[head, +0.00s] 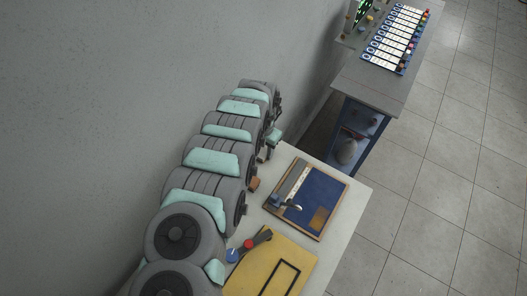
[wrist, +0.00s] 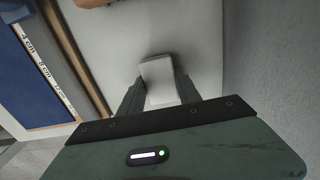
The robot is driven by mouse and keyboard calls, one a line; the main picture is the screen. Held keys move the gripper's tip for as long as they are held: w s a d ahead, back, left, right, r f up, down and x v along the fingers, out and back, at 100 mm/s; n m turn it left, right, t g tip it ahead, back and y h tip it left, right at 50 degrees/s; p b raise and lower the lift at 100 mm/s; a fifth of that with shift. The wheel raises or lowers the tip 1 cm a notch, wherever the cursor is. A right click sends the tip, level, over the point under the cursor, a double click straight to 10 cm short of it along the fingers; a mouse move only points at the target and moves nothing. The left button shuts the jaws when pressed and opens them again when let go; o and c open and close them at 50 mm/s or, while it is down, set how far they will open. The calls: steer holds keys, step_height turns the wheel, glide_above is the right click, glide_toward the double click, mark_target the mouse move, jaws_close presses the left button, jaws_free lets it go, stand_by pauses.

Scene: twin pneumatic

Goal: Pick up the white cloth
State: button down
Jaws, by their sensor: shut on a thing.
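The white cloth (wrist: 160,80) shows in the wrist view as a small pale, folded-looking piece between the two dark fingers. My gripper (wrist: 158,76) is shut on it, with one finger along each side. The pale table top lies beyond the fingers; I cannot tell whether the cloth still touches it. In the head view my own arm hides the cloth, and the gripper's fingers cannot be made out.
A blue board with a ruler strip and wooden edge (head: 318,203) lies on the pale table (head: 352,197), right of my arm. A yellow board (head: 290,262) with tools is nearer. A small brown block (head: 254,184) sits beside my arm. A grey wall (head: 110,110) stands close on the left.

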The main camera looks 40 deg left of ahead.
steer(key=shift+r, duration=0.15)
step_height(320, 180, up, 11)
step_height(320, 180, up, 9)
steer(key=p, duration=0.7)
glide_above(264, 150)
steer(key=shift+s, duration=0.1)
steer(key=c, duration=1.4)
jaws_free()
steer(key=shift+c, duration=0.2)
steer(key=c, duration=0.6)
